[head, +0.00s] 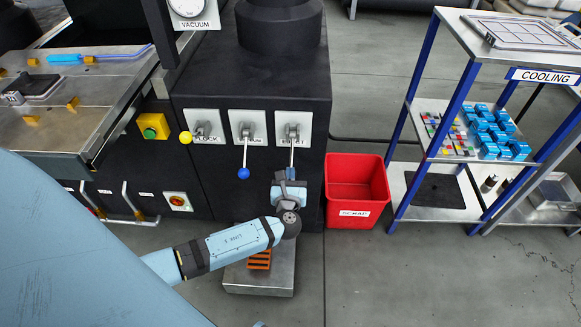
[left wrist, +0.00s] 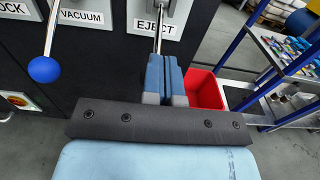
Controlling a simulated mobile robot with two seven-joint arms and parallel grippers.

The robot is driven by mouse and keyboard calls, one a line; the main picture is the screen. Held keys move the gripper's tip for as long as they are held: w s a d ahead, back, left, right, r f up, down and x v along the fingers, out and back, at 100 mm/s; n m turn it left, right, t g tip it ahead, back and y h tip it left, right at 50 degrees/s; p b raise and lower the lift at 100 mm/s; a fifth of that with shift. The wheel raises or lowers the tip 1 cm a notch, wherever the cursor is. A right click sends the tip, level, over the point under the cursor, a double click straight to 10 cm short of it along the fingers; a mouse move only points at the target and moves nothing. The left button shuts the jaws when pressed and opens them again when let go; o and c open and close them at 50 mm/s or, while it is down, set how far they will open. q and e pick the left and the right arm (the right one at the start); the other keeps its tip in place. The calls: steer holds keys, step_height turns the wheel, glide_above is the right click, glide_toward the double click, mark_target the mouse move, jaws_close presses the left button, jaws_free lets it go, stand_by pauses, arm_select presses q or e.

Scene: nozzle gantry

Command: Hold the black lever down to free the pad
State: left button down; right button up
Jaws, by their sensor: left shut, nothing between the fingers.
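The lever under the EJECT label (head: 292,150) hangs downward from its plate on the dark machine. Its shaft also shows in the left wrist view (left wrist: 158,38). Its lower end and knob are hidden by my fingers, so I cannot see the knob's colour. My left gripper (head: 289,175) is at the lever's lower end, its two blue fingers (left wrist: 166,78) shut together with nothing between them. I cannot tell whether they touch the lever. My right gripper is not in view. I cannot identify the pad with certainty; an orange slatted piece (head: 260,260) shows below my arm.
A blue-knobbed lever (head: 243,173) points down and a yellow-knobbed lever (head: 186,138) points left. A red scrap bin (head: 349,181) stands right of the machine, then a blue-legged cooling rack (head: 399,120). A low metal platform (head: 245,280) lies under my arm. Floor is open at lower right.

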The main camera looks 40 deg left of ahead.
arm_select(q)
steer(key=p+v, duration=0.2)
steer(key=v, duration=0.5)
stand_by(0.3)
steer(key=shift+w, duration=0.1)
stand_by(0.4)
